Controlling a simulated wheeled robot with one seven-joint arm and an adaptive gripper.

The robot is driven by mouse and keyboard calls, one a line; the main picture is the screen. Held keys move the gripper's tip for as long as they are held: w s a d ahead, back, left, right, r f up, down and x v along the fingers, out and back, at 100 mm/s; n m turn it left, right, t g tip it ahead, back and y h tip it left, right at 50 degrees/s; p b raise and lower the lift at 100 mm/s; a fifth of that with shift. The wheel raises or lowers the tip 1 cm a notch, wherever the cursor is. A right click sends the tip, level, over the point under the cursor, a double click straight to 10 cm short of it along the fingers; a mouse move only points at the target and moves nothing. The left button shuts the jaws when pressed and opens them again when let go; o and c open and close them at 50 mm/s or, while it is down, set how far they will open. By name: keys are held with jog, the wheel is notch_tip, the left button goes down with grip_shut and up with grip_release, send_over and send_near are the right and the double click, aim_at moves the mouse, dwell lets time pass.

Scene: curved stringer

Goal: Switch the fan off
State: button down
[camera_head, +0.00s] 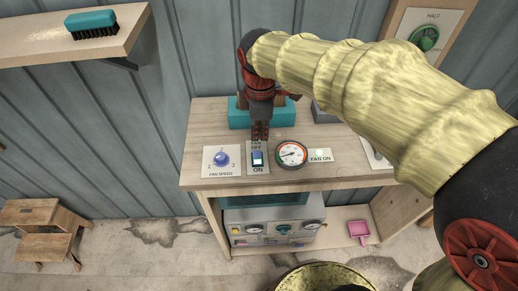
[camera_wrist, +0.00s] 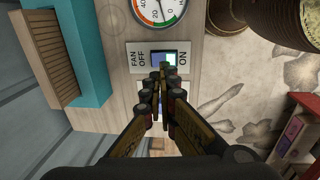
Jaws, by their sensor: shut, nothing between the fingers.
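The fan switch (camera_head: 257,158) is a small blue rocker on a white plate on the workbench, marked FAN OFF at the top and ON at the bottom. It also shows in the wrist view (camera_wrist: 164,58), with OFF at its left and ON at its right. My gripper (camera_head: 260,136) points down just behind the switch in the head view and partly covers the plate's top. In the wrist view its fingertips (camera_wrist: 163,72) are together and empty, overlapping the rocker's near edge. I cannot tell whether they touch it. The FAN ON lamp (camera_head: 319,153) looks pale green.
A fan speed knob (camera_head: 221,159) sits left of the switch, and a round gauge (camera_head: 291,154) sits right of it. A teal block (camera_head: 240,115) stands behind my gripper. A shelf with a teal brush (camera_head: 91,22) is at upper left. The bench (camera_head: 207,183) has clear wood at its front edge.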

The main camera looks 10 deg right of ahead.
aim_at(259, 155)
jog(key=f, duration=0.3)
jog(key=f+p, duration=0.1)
jog(key=f, duration=0.2)
jog(key=w+f, duration=0.1)
jog(key=f, duration=0.2)
jog(key=shift+f+p, duration=0.3)
jog(key=shift+f, duration=0.05)
jog(key=shift+w, duration=0.1)
